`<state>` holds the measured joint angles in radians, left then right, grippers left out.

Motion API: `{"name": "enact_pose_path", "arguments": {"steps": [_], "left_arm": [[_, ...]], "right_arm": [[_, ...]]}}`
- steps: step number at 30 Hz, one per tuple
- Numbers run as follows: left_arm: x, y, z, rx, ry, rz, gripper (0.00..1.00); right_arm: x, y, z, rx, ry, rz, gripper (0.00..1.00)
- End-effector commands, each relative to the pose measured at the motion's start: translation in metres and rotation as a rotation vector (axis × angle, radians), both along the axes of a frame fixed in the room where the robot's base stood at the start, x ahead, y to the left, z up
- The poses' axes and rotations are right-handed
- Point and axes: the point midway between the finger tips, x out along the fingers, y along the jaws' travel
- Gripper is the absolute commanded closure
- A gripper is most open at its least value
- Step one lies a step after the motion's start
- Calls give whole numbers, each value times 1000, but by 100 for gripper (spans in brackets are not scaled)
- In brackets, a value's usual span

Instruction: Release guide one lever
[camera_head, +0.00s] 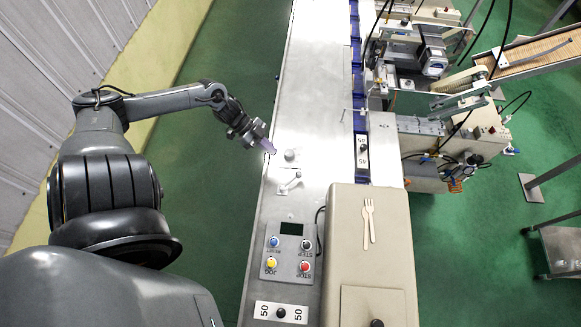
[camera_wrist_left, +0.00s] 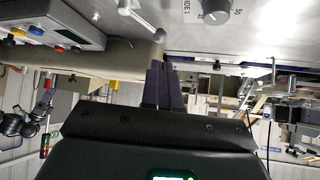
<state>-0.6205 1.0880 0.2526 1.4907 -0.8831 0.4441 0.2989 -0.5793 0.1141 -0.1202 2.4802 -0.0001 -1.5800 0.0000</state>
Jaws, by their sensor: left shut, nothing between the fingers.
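The guide one lever (camera_head: 290,184) is a small silver lever on the metal machine top, just in front of a round knob (camera_head: 291,155). In the left wrist view the lever (camera_wrist_left: 138,14) shows at the top, beside the dark knob (camera_wrist_left: 215,9) with a "GUIDE 1" style label and numbers. My left gripper (camera_head: 271,149) is at the left edge of the machine top, left of the knob and behind the lever, apart from the lever. Its two dark fingers (camera_wrist_left: 163,66) are together and empty. My right gripper is in neither view.
A long metal bed (camera_head: 318,60) runs to the back. Wrapping machinery (camera_head: 430,100) fills the right. Green floor (camera_head: 210,150) is clear at left.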

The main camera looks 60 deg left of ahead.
Motion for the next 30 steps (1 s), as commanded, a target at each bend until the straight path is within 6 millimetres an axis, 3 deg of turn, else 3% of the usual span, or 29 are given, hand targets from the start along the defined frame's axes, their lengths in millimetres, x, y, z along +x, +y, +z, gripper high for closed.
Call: {"name": "enact_pose_path", "arguments": {"steps": [18, 30], "left_arm": [[43, -54, -62, 0, -1, 1, 100], [49, -63, -73, 0, -1, -1, 100]], "right_arm": [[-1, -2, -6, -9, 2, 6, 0], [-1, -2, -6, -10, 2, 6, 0]]}}
